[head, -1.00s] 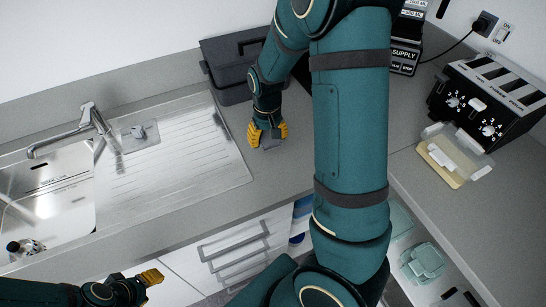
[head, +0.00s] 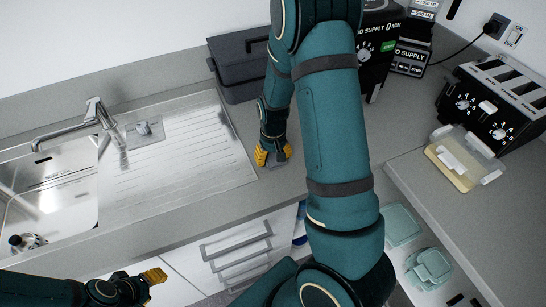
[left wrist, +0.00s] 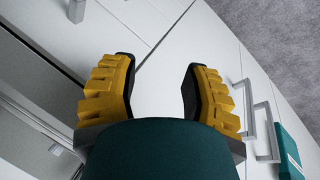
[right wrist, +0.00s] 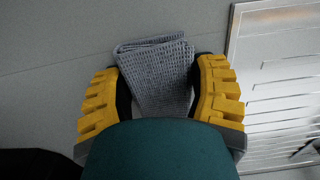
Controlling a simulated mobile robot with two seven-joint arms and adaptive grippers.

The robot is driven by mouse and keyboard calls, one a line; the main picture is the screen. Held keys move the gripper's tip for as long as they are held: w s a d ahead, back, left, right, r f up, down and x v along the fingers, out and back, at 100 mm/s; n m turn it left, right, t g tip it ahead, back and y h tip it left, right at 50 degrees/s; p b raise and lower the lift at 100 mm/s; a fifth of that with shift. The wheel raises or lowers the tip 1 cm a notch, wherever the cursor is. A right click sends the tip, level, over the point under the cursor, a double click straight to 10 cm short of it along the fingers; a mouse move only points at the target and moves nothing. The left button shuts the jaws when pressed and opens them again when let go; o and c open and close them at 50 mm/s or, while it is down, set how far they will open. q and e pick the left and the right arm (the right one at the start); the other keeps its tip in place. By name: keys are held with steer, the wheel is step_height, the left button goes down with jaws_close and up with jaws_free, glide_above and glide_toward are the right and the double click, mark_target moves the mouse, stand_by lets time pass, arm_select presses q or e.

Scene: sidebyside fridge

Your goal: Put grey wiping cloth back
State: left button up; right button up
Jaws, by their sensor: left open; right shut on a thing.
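The grey wiping cloth (right wrist: 158,75) is a folded, waffle-textured piece between the yellow fingers of my right gripper (right wrist: 158,92) in the right wrist view. The right gripper is shut on it. In the head view my right gripper (head: 272,155) is low over the grey counter, just right of the sink's drainboard, and the cloth is mostly hidden there. Whether the cloth touches the counter I cannot tell. My left gripper (head: 152,277) is open and empty in front of the white cabinets; it also shows in the left wrist view (left wrist: 158,95).
A metal sink (head: 50,190) with a tap (head: 95,115) and ribbed drainboard (head: 180,160) lies left. A small grey item (head: 143,128) sits on the drainboard's back. A dark lidded box (head: 240,65) stands behind my right gripper. A toaster (head: 490,105) and butter dish (head: 462,160) are right.

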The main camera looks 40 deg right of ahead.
steer(key=shift+f, duration=0.25)
steer(key=shift+f+b, duration=0.25)
steer(key=shift+b, duration=0.05)
steer(key=o, duration=1.1)
steer(key=shift+o, duration=0.2)
steer(key=shift+r, duration=0.1)
step_height(320, 180, up, 14)
steer(key=p, duration=0.2)
steer(key=shift+w+a+p, duration=0.15)
steer(key=shift+w+p, duration=0.15)
steer(key=shift+w, duration=0.05)
